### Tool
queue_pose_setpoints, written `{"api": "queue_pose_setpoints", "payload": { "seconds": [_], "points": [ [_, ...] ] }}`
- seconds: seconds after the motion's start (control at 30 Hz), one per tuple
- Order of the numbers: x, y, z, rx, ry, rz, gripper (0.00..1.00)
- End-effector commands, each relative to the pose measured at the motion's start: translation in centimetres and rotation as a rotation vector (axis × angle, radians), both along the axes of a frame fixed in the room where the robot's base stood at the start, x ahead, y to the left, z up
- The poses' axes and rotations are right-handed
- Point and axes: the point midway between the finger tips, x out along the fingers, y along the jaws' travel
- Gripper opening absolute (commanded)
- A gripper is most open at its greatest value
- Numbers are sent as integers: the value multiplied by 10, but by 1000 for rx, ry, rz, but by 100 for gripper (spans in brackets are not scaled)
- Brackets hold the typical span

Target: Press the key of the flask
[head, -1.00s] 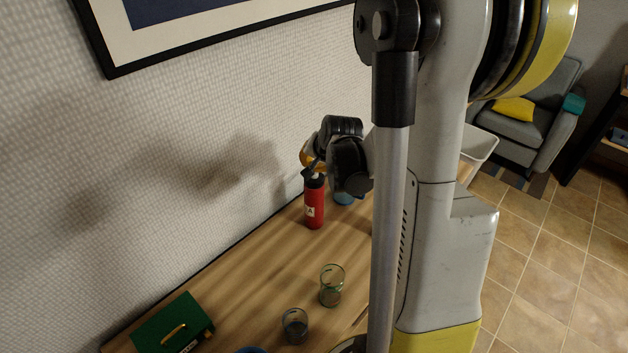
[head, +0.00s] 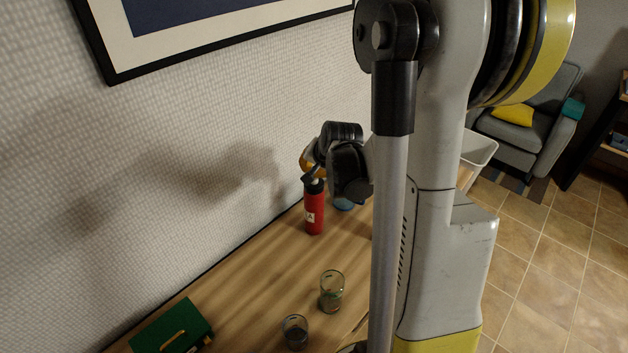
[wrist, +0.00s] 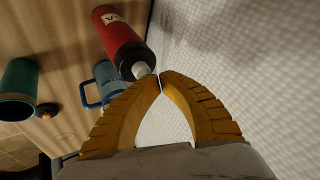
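The red flask (head: 314,212), with a dark top and a white label, stands upright on the wooden table near the wall in the head view. In the wrist view, the flask (wrist: 120,35) shows its black collar and pale grey cap pointing toward my fingers. My gripper (wrist: 160,76) has its yellow ridged fingertips together with nothing between them. The tips appear just beside the cap; contact cannot be told. In the head view, my gripper (head: 307,163) is just above the flask top, partly hidden by my wrist. No separate key can be made out on the flask.
A blue mug (wrist: 108,78) stands beside the flask, and a teal cup (wrist: 17,90) is farther off. Two clear glasses (head: 332,290) and a green case (head: 172,332) are on the nearer table. The textured wall (head: 150,160) is close to my gripper.

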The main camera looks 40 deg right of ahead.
Motion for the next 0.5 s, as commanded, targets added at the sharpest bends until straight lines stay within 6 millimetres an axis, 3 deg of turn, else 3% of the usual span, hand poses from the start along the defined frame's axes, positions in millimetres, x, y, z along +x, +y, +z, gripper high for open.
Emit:
{"api": "queue_pose_setpoints", "payload": {
  "seconds": [0.5],
  "points": [
    [0,0,-8,0,0,0,0]
  ]
}}
